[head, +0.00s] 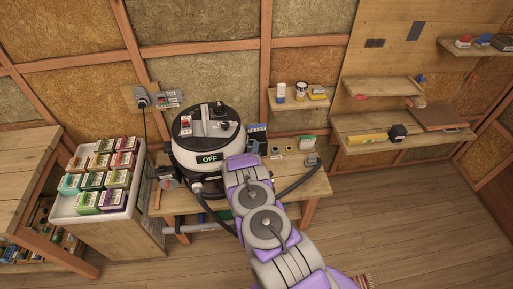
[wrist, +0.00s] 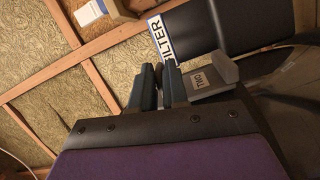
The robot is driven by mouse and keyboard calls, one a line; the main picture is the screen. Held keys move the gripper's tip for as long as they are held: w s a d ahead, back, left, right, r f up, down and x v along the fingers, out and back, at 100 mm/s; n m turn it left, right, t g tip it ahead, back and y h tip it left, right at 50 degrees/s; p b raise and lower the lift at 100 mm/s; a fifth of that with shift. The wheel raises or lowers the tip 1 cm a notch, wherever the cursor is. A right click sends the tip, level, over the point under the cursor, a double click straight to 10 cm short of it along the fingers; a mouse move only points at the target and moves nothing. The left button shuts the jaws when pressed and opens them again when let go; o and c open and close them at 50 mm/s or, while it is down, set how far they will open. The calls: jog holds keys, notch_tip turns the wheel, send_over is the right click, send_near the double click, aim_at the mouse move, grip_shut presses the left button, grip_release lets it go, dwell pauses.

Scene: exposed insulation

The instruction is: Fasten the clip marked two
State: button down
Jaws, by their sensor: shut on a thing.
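The clip marked two (wrist: 208,79) is a grey piece with a white "TWO" label, in the wrist view beside the right finger. It sits by a black cylindrical housing (wrist: 245,22) with a blue and white "FILTER" label (wrist: 161,38). My gripper (wrist: 158,82) has its blue-grey fingers closed on a small dark part, apparently of this clip; the fingers mostly hide the gripped part. I cannot tell whether the clip is fastened. In the head view my arm hides the gripper and clip. A black and white vacuum-like machine (head: 193,154) reads "OFF".
The machine stands on a wooden bench (head: 310,187) against the insulated wall. A white tray (head: 67,211) of several small boxes is at left. Wall shelves (head: 398,124) hold small items at right. The floor (head: 420,220) at right is clear. A dark hose (head: 300,184) curves beside my arm.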

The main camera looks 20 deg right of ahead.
jog(key=shift+w+a+r+n, duration=0.2)
jog(key=shift+w+a+n, duration=0.05)
jog(key=shift+w+n, duration=0.1)
jog(key=c, duration=1.2)
grip_release()
jog(key=shift+a+f, duration=0.1)
jog(key=shift+s, duration=0.15)
jog(key=v, duration=1.7)
jog(key=shift+a+f, duration=0.15)
